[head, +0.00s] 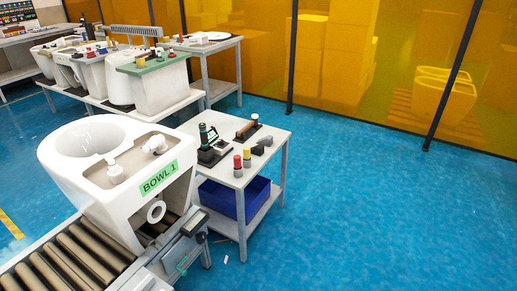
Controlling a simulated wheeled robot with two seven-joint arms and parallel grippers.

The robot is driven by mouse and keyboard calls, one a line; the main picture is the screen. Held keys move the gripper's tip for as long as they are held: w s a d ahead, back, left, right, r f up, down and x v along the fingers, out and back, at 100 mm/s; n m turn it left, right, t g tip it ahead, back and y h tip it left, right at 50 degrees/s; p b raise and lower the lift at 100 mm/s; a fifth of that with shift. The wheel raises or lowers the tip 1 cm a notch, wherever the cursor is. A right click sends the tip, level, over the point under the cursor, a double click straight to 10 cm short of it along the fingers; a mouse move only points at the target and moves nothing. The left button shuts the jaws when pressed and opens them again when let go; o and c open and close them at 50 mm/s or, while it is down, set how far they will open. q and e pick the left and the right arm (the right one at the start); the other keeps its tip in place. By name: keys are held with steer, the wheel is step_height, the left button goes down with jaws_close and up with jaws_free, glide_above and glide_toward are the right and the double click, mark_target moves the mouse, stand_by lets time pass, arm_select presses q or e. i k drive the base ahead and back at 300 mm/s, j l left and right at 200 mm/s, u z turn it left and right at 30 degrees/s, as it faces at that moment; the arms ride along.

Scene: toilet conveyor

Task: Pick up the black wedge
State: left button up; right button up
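A small dark grey to black block (265,141) lies on the small grey side table (228,178), near its right side. It may be the black wedge, but it is too small to be sure of its shape. Neither of my grippers is in view.
A blue bin (222,201) is on the lower shelf. A white toilet bowl (75,170) sits on the roller conveyor (75,255) at left. Blue floor (380,210) is clear at right.

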mark_target(258, 150)
steer(key=i+z, duration=0.1)
steer(key=i, duration=0.85)
steer(key=i+j+z, duration=0.15)
steer(key=i, duration=0.8)
